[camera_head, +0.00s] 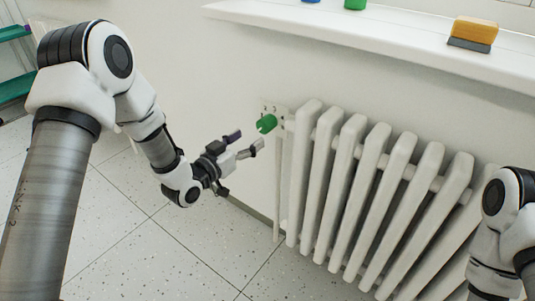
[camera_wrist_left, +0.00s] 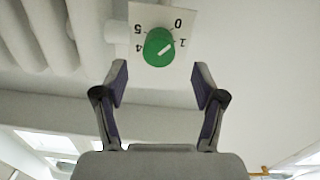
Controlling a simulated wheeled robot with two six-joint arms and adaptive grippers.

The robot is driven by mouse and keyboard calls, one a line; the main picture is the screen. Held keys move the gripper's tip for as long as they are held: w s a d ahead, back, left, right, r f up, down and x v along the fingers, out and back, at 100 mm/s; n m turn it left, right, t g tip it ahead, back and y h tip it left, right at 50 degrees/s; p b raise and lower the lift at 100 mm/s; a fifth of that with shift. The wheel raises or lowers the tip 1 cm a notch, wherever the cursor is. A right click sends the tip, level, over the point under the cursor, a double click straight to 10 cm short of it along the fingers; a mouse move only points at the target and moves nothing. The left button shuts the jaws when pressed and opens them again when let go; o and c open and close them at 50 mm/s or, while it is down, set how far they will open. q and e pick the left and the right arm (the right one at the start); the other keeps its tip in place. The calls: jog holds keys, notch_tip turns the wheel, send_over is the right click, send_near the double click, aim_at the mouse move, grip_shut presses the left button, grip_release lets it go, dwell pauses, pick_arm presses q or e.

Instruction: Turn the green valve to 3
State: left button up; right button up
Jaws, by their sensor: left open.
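The green valve (camera_head: 267,123) is a round knob at the left end of the radiator, in front of a white number plate. In the left wrist view the green valve (camera_wrist_left: 156,50) has a white mark pointing toward the 1. The plate (camera_wrist_left: 184,22) shows 0, 1, 4 and 5 there; other numbers are not visible. My left gripper (camera_head: 247,141) is open and empty, just in front of the valve and a little below it. In the wrist view the valve lies beyond the open fingers (camera_wrist_left: 161,75), roughly centred between them and apart from both. My right gripper is out of view.
The white radiator (camera_head: 362,190) fills the middle and right, with a thin pipe (camera_head: 278,195) below the valve. A white sill (camera_head: 390,45) above holds a yellow-orange sponge eraser (camera_head: 474,31) and a green item (camera_head: 355,4). The tiled floor at the lower left is clear.

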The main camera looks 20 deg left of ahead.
aim_at(261, 129)
pick_arm(q)
jog(key=shift+w+d, duration=0.1)
jog(key=shift+w, duration=0.2)
jog(key=b+x, duration=0.1)
jog(key=x, duration=0.5)
jog(key=shift+w+d+r+b, duration=0.1)
jog(key=shift+w+d+b, duration=0.05)
jog(key=shift+w+b, duration=0.15)
jog(key=shift+w+r, duration=0.1)
jog(key=shift+w, duration=0.05)
jog(key=c, duration=1.1)
